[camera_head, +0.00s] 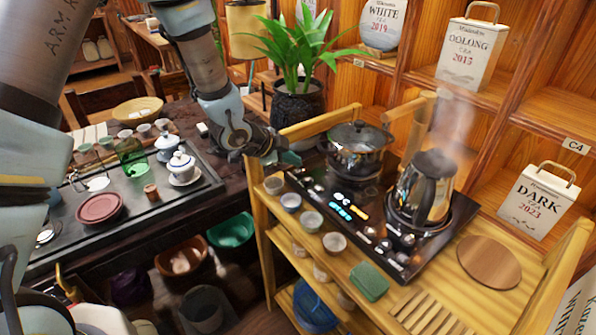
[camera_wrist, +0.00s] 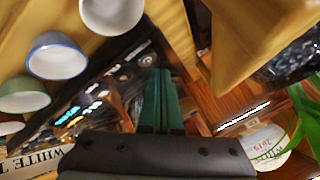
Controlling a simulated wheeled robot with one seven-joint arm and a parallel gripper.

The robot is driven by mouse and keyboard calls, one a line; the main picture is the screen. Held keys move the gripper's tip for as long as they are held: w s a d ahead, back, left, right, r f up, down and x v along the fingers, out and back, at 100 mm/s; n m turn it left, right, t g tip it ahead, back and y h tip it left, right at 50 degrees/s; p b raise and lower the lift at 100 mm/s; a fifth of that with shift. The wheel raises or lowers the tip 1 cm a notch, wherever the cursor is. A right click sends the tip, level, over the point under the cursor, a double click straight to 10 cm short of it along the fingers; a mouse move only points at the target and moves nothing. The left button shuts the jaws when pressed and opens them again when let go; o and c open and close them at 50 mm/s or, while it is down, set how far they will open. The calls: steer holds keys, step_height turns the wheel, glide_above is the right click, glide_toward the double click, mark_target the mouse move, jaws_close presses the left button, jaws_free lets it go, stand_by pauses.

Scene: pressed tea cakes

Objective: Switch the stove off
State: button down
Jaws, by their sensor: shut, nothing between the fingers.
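The stove (camera_head: 374,208) is a flat black cooktop on the wooden cart, with lit cyan and white marks (camera_head: 341,207) on its front control strip. A steel kettle (camera_head: 424,188) stands on its right side, with steam rising. A dark lidded pot (camera_head: 357,152) stands on its left side. The stove's lit strip also shows there, blurred, left of the fingers.
Several small cups (camera_head: 311,221) line the cart's front edge, near the controls. A green block (camera_head: 368,281) and a round wooden board (camera_head: 488,262) lie on the cart. A potted plant (camera_head: 297,100) stands behind my gripper. A tea tray (camera_head: 150,212) lies on the left table.

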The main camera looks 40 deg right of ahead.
mark_target(294, 173)
steer(key=shift+f, duration=0.15)
stand_by(0.7)
steer(key=shift+f+b, duration=0.25)
steer(key=shift+b, duration=0.2)
steer(key=shift+f+b, duration=0.3)
stand_by(0.3)
steer(key=shift+r, duration=0.1)
steer(key=shift+r+p, duration=0.5)
steer(key=shift+r, duration=0.15)
steer(key=shift+r+p, duration=1.9)
steer(key=shift+r, duration=0.65)
steer(key=shift+a+f, duration=0.1)
